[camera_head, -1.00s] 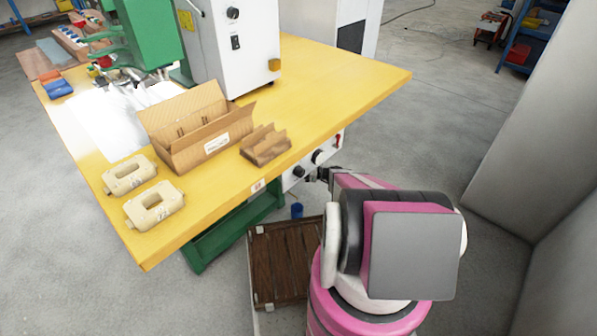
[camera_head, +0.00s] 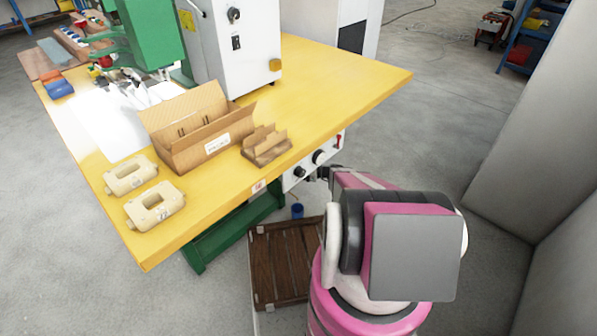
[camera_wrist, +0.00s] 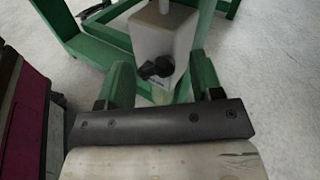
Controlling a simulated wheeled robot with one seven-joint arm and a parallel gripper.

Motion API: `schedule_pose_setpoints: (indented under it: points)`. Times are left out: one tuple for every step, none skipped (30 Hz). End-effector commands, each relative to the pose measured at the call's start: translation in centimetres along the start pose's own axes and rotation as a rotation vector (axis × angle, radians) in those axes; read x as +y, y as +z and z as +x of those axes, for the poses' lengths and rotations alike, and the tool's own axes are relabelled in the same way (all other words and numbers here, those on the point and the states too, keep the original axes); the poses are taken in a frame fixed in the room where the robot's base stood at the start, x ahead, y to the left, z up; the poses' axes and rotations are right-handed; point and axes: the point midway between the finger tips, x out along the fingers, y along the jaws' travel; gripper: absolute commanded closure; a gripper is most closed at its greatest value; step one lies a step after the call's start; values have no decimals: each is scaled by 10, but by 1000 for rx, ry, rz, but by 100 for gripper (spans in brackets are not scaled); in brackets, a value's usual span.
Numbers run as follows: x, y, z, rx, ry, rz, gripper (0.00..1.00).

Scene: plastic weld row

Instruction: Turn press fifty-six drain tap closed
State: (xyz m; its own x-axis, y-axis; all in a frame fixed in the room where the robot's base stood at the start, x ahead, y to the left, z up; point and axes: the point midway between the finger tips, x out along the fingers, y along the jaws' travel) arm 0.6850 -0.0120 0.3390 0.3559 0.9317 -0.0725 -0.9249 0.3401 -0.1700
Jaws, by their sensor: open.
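In the wrist view, a black tap-like knob (camera_wrist: 155,68) sits low on the front of a pale box-shaped housing (camera_wrist: 166,38), with a small label below it. It appears to be the drain tap; I cannot read the label or tell its setting. My gripper (camera_wrist: 161,78) is open, its two green fingers on either side of the knob in the picture, with no contact visible. The tap cannot be made out there.
The yellow table (camera_head: 345,75) overhangs the panel and carries an open cardboard box (camera_head: 190,140) and two beige blocks. A blue cup (camera_head: 297,210) stands below, near a brown slatted platform (camera_head: 280,262). Green frame legs (camera_wrist: 205,30) surround the housing. A grey wall stands at right.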

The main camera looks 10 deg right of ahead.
Motion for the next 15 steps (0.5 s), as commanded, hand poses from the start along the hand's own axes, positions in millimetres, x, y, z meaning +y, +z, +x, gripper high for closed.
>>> schedule_pose_setpoints:
  points:
    - [0,0,-2,0,-1,0,40]
    - [0,0,-4,0,-1,0,40]
    - [0,0,-8,0,-1,0,40]
    - [0,0,-11,0,-1,0,40]
    - [0,0,-15,0,-1,0,40]
    - [0,0,-20,0,-1,0,40]
    - [0,0,-25,1,-1,0,40]
    - [0,0,-31,1,-2,0,40]
    - [0,0,-38,1,-3,0,40]
    - [0,0,-44,0,-2,0,40]
    - [0,0,-49,0,-2,0,40]
    - [0,0,-57,1,-2,0,40]
    - [0,0,-62,1,-2,0,40]
    - [0,0,-67,1,-2,0,40]
    - [0,0,-74,0,-2,0,40]
